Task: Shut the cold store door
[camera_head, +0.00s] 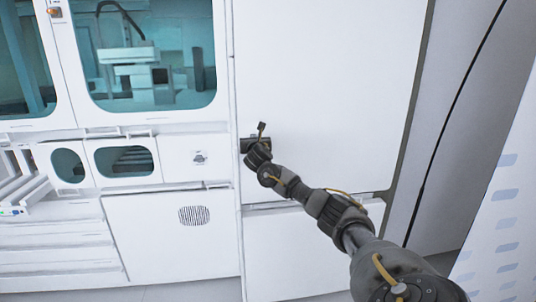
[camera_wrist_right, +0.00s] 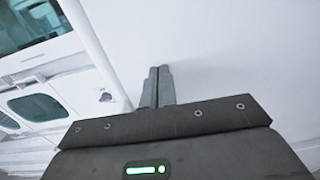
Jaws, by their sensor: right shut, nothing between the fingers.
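The cold store door (camera_head: 325,90) is the tall white panel in the middle of the head view, and its white face fills the upper right of the right wrist view (camera_wrist_right: 240,55). It looks about flush with the cabinet on its left; I cannot tell whether a small gap is left. My right gripper (camera_head: 246,145) is at the door's lower left part, near its left edge. In the wrist view its two fingers (camera_wrist_right: 158,72) are together and empty, with tips at or very close to the white face. Contact is unclear. My left gripper is not in view.
A lower white panel (camera_head: 300,250) is below the door. To the left stands a white cabinet with a large window (camera_head: 150,95) and small windows (camera_head: 125,160). A grey-white wall panel (camera_head: 465,110) rises at the right. A strip of floor (camera_head: 200,290) shows at the bottom.

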